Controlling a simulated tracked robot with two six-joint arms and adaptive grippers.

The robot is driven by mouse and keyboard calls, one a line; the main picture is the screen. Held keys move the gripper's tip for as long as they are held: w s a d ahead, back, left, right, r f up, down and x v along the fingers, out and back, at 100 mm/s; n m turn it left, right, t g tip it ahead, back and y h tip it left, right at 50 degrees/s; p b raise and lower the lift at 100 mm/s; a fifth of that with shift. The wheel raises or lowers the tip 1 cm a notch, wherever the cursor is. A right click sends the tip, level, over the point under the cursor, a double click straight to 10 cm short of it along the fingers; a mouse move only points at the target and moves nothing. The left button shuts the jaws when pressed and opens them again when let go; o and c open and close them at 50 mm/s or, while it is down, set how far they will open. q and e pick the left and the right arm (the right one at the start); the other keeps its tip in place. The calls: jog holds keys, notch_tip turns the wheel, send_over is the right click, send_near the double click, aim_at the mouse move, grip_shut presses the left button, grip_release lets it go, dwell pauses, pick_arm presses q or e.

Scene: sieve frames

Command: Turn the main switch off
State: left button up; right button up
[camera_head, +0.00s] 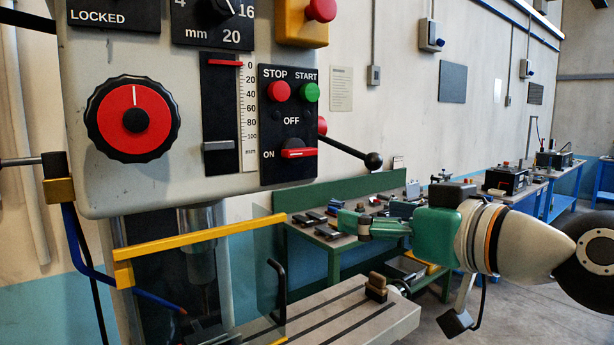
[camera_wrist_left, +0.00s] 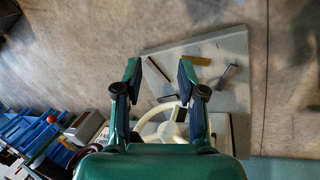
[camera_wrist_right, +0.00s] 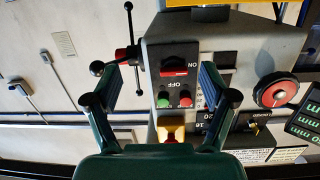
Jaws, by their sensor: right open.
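The main switch (camera_head: 298,153) is a red handle on a black panel on the machine's front. It lies horizontal, level with the ON label, with OFF above it. My right gripper (camera_head: 352,224) is in front of the machine, lower right of the switch and apart from it. In the right wrist view it is open and empty (camera_wrist_right: 160,80), with the switch (camera_wrist_right: 174,69) beyond its fingers and the picture upside down. My left gripper (camera_wrist_left: 158,68) has its fingers apart and nothing between them; it is out of the head view.
The STOP button (camera_head: 279,91) and START button (camera_head: 310,92) sit above the switch. A black-knobbed lever (camera_head: 373,160) sticks out at its right. Below are a clear guard with a yellow bar (camera_head: 200,238) and the machine table (camera_head: 350,318). A workbench (camera_head: 335,243) stands behind.

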jog(key=n+y, duration=0.1)
send_near(304, 151)
jog(key=shift+t, duration=0.4)
jog(key=p+x, duration=0.1)
jog(key=x, duration=0.2)
jog(key=p+x, duration=0.2)
jog(key=x, duration=0.1)
jog(key=p+x, duration=0.2)
jog(key=shift+w+a+f, duration=0.3)
jog(key=shift+f, duration=0.05)
